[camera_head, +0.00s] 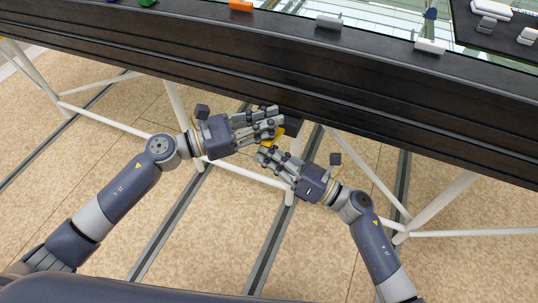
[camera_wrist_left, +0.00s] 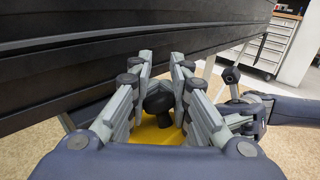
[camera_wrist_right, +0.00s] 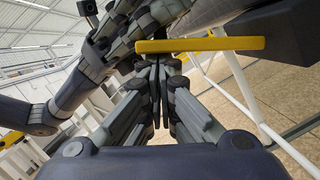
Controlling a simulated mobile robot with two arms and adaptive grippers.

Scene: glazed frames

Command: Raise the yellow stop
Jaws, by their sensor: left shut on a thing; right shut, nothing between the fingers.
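The yellow stop (camera_head: 278,135) shows in the head view as a small patch beside the dark beam, partly hidden by my grippers. In the right wrist view it is a flat yellow bar (camera_wrist_right: 205,44), with a dark block behind its right end. My left gripper (camera_head: 279,120) is at the stop, its fingers closed around a black knob (camera_wrist_left: 158,98) that stands over the yellow in the left wrist view. My right gripper (camera_head: 263,156) is shut and empty, just below the stop; in its wrist view the closed fingertips (camera_wrist_right: 157,75) are under the bar.
The long dark beam (camera_head: 190,60) runs across in front of both grippers. White frame legs (camera_head: 175,105) and braces stand below it. Small blocks, among them an orange one (camera_head: 241,6) and a white one (camera_head: 430,46), lie on the beam's top edge.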

